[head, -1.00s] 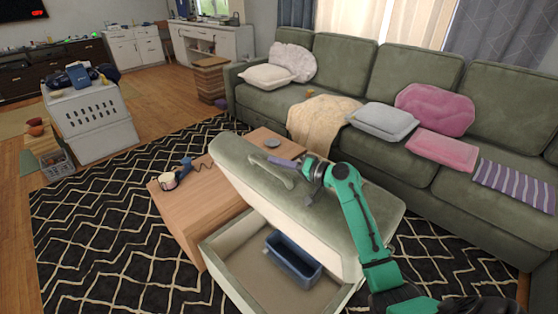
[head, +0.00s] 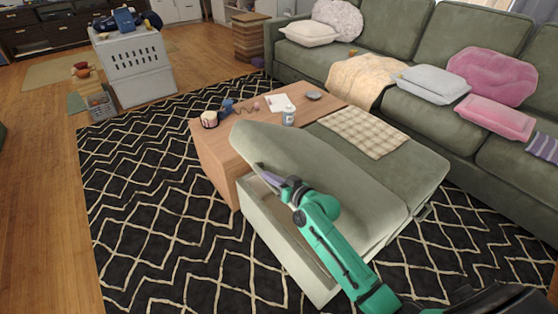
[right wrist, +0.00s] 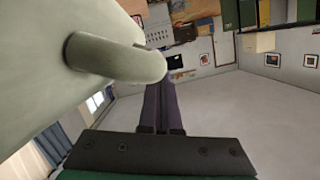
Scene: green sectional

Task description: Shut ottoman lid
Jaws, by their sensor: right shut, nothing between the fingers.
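The green ottoman lid (head: 330,175) is partly lowered and still tilted, its left edge raised over the pale box (head: 290,245). A narrow strip of the box's opening shows; most of its inside is hidden by the lid and my arm. My right gripper (head: 263,171) is shut and empty at the lid's raised left edge. In the right wrist view the shut fingers (right wrist: 161,106) point past the lid's green handle (right wrist: 115,58); I cannot tell if they touch it. My left gripper is not in view.
A wooden tabletop (head: 262,120) behind the ottoman holds a cup (head: 288,117), a mug and papers. A plaid cloth (head: 363,132) lies on the flat green cushion beyond the lid. A green sofa (head: 395,100) runs along the right. The patterned rug (head: 160,200) is clear at left.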

